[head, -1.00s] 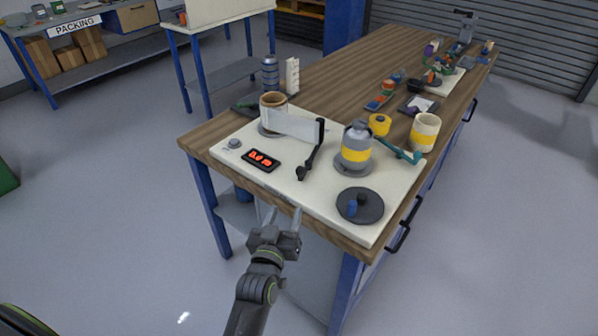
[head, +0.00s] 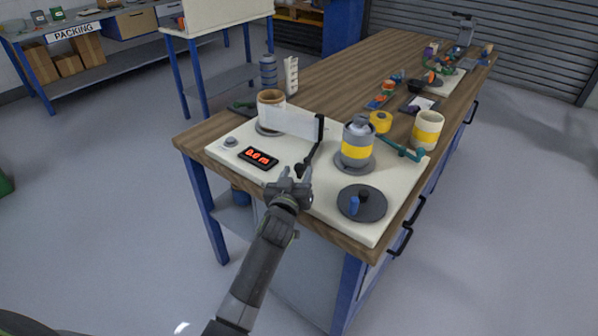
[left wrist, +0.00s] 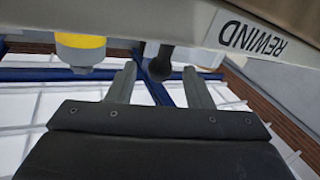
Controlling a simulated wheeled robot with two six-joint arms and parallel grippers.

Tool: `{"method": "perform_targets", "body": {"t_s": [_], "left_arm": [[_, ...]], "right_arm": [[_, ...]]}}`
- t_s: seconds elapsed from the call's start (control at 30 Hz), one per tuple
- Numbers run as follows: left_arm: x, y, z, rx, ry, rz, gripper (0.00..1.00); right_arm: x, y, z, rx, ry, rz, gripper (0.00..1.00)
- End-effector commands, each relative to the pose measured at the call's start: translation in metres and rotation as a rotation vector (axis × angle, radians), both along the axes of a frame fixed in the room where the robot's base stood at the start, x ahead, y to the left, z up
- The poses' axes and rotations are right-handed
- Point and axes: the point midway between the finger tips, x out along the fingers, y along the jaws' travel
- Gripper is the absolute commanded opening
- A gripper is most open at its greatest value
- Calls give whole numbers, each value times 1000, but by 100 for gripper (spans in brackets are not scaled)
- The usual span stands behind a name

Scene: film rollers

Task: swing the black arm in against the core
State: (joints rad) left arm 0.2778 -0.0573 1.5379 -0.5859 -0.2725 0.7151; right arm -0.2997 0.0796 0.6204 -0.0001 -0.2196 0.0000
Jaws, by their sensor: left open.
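The black arm (head: 314,152) stands on a cream board, its upright post at the back and its dark ball knob (head: 301,169) at the near end. The knob also shows in the left wrist view (left wrist: 160,68), between the fingertips with a gap on both sides. The grey core (head: 358,136) with a yellow band stands upright on a round grey plate, right of the black arm and apart from it. Its yellow band shows in the left wrist view (left wrist: 80,42). My left gripper (head: 289,179) is open and empty at the knob. My right gripper is not in view.
A brown roll (head: 271,104) with a white film strip (head: 290,121) reaching the post stands behind left.

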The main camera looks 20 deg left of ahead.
Motion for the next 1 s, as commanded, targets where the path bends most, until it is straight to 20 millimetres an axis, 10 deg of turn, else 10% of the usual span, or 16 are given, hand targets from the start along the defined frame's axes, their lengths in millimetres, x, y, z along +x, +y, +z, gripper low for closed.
{"method": "perform_targets", "body": {"t_s": [0.6, 1.0], "left_arm": [[28, 2, 0, 0, 1, 0, 45], [28, 2, 0, 0, 1, 0, 0]], "right_arm": [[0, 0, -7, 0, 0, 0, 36], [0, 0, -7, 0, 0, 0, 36]]}}
